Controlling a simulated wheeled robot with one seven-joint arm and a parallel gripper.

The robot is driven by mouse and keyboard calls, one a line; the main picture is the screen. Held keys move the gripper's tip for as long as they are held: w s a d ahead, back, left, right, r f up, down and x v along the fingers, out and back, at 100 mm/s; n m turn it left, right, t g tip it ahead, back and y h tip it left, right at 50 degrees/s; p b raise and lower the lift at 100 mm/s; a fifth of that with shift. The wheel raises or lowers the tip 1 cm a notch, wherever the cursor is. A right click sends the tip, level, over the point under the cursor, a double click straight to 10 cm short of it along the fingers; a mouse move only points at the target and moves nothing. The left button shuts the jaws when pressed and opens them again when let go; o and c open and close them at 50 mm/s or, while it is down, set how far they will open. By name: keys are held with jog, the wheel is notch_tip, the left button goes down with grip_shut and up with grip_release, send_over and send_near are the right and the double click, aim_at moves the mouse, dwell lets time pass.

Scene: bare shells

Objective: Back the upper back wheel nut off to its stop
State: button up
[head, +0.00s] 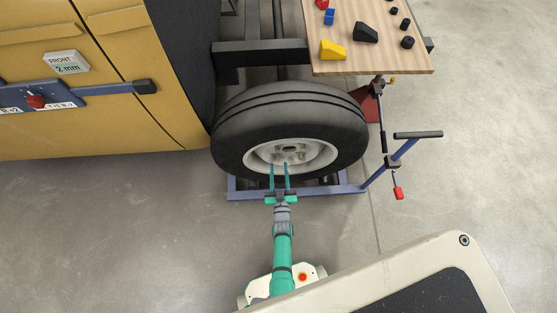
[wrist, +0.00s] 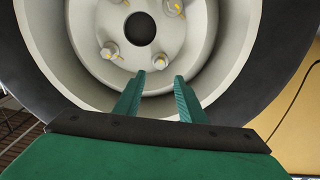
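The wheel (head: 232,150), a black tyre on a pale rim, stands upright in the head view. In the wrist view the rim (wrist: 85,60) fills most of the picture, turned roughly upside down against the head view. Several wheel nuts with yellow marks surround the dark hub hole, among them one nut (wrist: 110,50), another nut (wrist: 160,62) and a third nut (wrist: 172,8). I cannot tell for sure which is the upper back one. My gripper (head: 279,165) is open and empty; in the wrist view its fingertips (wrist: 160,75) are apart, just below the nut near centre.
A blue stand (head: 345,189) with a crank handle (head: 417,135) is under and right of the wheel. A wooden table (head: 390,65) with coloured blocks is above right. The yellow body (head: 100,120) is on the left. Open floor lies around my arm.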

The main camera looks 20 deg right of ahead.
jog(key=shift+v, duration=1.15)
jog(key=shift+a, duration=0.1)
jog(key=s+a+r+n+y, duration=0.1)
jog(key=s+a+r, duration=0.45)
jog(key=s, duration=0.25)
jog(key=s+a+r+y, duration=0.1)
jog(key=s+a+r, duration=0.3)
jog(key=s+r, duration=0.25)
jog(key=s+a+r+y, duration=0.1)
jog(key=s+r, duration=0.2)
jog(key=r, duration=0.5)
jog(key=s+a+r+n+g+y, duration=0.1)
jog(key=s+r, duration=0.3)
jog(key=r, duration=0.3)
jog(key=s+a+r+g+y, duration=0.1)
jog(key=s+a+r, duration=0.1)
jog(key=r, duration=0.6)
jog(key=shift+v, duration=0.9)
jog(key=shift+a+r, duration=0.1)
jog(key=shift+r, duration=0.05)
jog(key=shift+w, duration=0.1)
